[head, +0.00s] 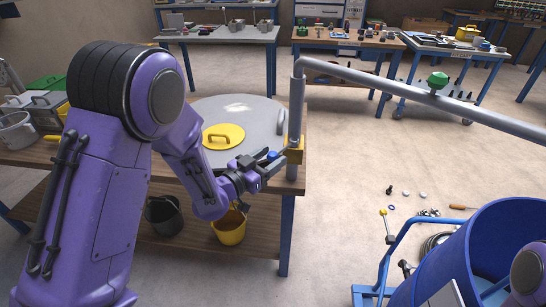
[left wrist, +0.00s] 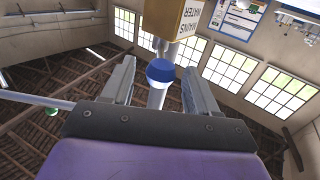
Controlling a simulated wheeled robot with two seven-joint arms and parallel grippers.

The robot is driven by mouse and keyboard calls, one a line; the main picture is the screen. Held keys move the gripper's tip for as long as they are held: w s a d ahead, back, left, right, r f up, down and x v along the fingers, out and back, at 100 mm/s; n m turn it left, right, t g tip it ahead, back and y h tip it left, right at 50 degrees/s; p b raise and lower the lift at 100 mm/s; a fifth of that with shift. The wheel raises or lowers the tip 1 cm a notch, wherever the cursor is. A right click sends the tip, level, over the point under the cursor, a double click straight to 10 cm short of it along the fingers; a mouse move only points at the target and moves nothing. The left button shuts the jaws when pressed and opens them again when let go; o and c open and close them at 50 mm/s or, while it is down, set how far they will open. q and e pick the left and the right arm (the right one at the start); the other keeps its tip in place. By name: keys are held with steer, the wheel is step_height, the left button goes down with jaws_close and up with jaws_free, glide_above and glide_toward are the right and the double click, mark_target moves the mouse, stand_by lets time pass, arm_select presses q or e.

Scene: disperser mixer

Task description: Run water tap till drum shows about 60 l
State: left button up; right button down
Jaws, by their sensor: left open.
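A blue tap knob (head: 272,155) sits by the yellow box (head: 294,150) on the upright grey pipe. My left gripper (head: 266,162) is open at the knob. In the left wrist view the blue knob (left wrist: 160,72) shows between the two spread fingers (left wrist: 157,84), with a gap on both sides. The yellow box (left wrist: 190,16) there reads "MAINS WATER". The blue drum (head: 490,240) stands at the lower right; its water level and any reading are not visible. My right gripper is out of view.
A grey overhead pipe (head: 390,82) with a green knob (head: 437,82) runs right from the upright pipe. The wooden bench (head: 190,176) holds a large grey lid (head: 240,112) and a yellow lid (head: 223,135). Small parts lie on the floor beyond the drum.

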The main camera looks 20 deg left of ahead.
arm_select(q)
steer(key=b+v, duration=0.2)
steer(key=v, duration=0.7)
stand_by(0.4)
